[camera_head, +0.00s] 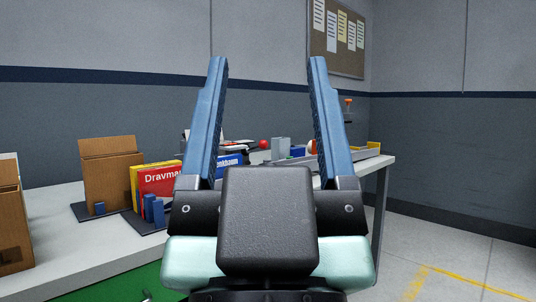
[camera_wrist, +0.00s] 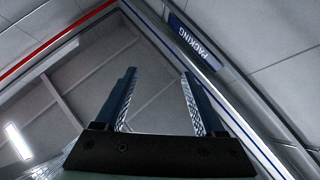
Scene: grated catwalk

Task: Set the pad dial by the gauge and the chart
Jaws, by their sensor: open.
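My gripper (camera_head: 268,90) is open and empty, its two blue fingers pointing up in front of the head camera. In the camera_wrist view my gripper (camera_wrist: 158,98) also shows open with nothing between the fingers. I cannot make out the pad dial, the gauge or the chart. A board (camera_head: 338,38) with several pale and yellow sheets hangs on the back wall at the upper right; the writing on them is too small to read. My gripper and wrist hide the middle of the table.
A pale table (camera_head: 72,238) runs along the wall, holding cardboard boxes (camera_head: 110,176), a red box (camera_head: 158,180) and a grey tray (camera_head: 340,160). Open floor (camera_head: 440,245) with yellow markings lies at right. The wrist view shows the ceiling (camera_wrist: 75,75) and a "PACKING" sign (camera_wrist: 193,42).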

